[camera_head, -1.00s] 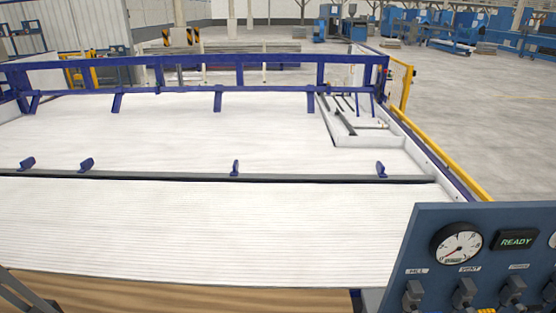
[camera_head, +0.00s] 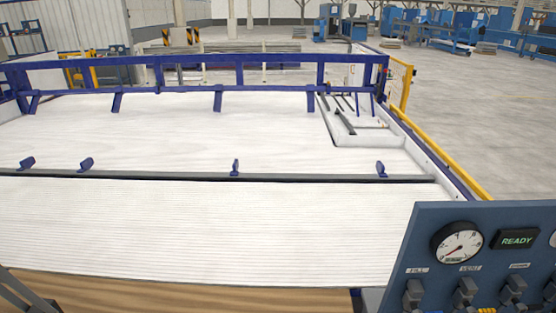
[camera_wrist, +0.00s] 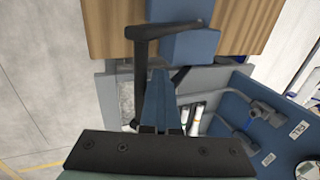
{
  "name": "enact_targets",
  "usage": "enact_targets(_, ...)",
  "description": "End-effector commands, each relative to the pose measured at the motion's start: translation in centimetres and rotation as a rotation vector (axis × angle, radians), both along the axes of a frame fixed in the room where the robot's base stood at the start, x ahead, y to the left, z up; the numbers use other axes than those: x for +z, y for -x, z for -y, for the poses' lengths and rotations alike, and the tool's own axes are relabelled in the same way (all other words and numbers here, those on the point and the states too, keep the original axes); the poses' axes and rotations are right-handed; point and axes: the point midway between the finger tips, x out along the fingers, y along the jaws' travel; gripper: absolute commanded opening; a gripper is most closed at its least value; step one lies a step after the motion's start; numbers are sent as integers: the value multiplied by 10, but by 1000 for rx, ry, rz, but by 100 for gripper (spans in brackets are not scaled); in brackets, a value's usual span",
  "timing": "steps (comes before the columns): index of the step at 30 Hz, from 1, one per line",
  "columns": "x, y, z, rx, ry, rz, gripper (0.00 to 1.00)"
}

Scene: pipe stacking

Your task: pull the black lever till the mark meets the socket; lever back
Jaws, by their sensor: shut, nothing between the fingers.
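The black lever (camera_wrist: 140,65) shows in the wrist view as a dark upright bar with a crossways handle (camera_wrist: 168,29) at its top. My gripper (camera_wrist: 158,73) is shut and empty, its blue fingers pointing up the picture. The fingers appear just right of the lever's bar and below its handle; whether they touch it I cannot tell. The head view does not show the lever or the fingers. I cannot make out the mark or the socket in either view.
A blue panel (camera_head: 425,240) with a gauge (camera_head: 458,243), a READY display (camera_head: 516,239) and several valves stands at the right. In the wrist view, a blue block (camera_wrist: 190,46) sits beside the handle.

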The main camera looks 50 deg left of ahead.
Motion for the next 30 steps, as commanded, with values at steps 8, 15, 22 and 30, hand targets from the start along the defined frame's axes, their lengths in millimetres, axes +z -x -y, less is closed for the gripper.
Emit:
enact_targets(8, -2, 2, 2, -2, 1, -3, 0)
enact_targets(15, -2, 2, 2, -3, 2, -3, 0)
enact_targets(22, -4, 2, 3, -3, 1, -2, 0)
enact_targets(30, 1, 0, 1, -1, 1, -1, 0)
